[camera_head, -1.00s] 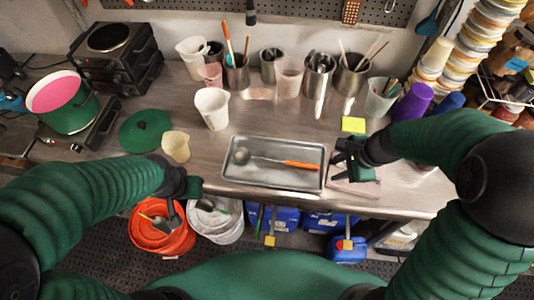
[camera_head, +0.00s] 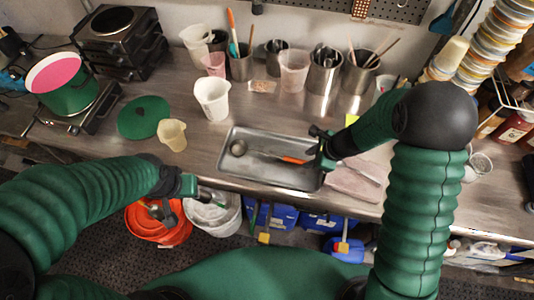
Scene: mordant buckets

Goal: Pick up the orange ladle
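The orange ladle (camera_head: 292,160) lies in a shallow metal tray (camera_head: 228,174) on the workbench. Its metal bowl is at the tray's left and its orange handle points right. My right gripper (camera_head: 318,152) is over the tray's right side, at the end of the orange handle. The gripper covers the handle's tip, so I cannot tell whether its fingers are around it or touching it. My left gripper (camera_head: 180,203) hangs in front of the bench edge, above the buckets and away from the ladle. Its finger opening is unclear.
A white pitcher (camera_head: 212,100) and a beige cup (camera_head: 172,135) stand left of the tray. Metal canisters (camera_head: 324,77) with utensils line the back. An orange bucket (camera_head: 150,229) and a white bucket (camera_head: 212,219) stand below the bench edge. Stacked containers (camera_head: 490,45) are at right.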

